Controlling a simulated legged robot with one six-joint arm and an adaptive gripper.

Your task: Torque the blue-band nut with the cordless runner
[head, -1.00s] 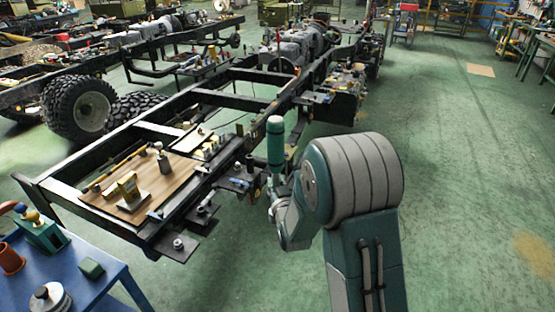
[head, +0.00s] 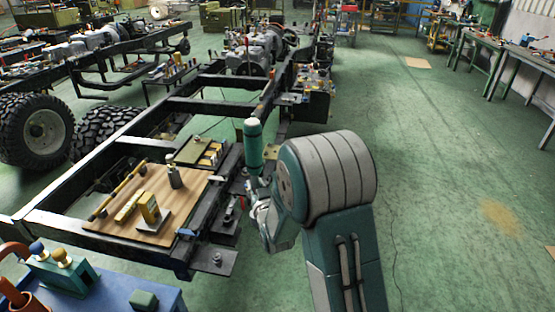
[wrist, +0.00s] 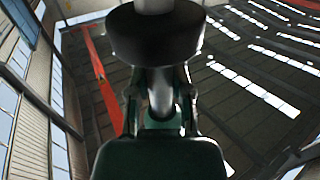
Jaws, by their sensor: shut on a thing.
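The cordless runner (head: 253,146) is a green upright cylinder with a pale top, seen in the head view beside the right rail of the chassis frame. My gripper (head: 258,188) is shut on it near its lower part. In the wrist view, my gripper's fingers (wrist: 160,100) close around a grey shaft under a wide black disc (wrist: 156,38). A bracket plate (head: 228,262) with a nut or stud (head: 217,258) sits at the near corner of the chassis. I cannot make out a blue band on any nut.
A blue cart (head: 110,292) stands at the lower left. Open green floor (head: 440,210) lies to the right.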

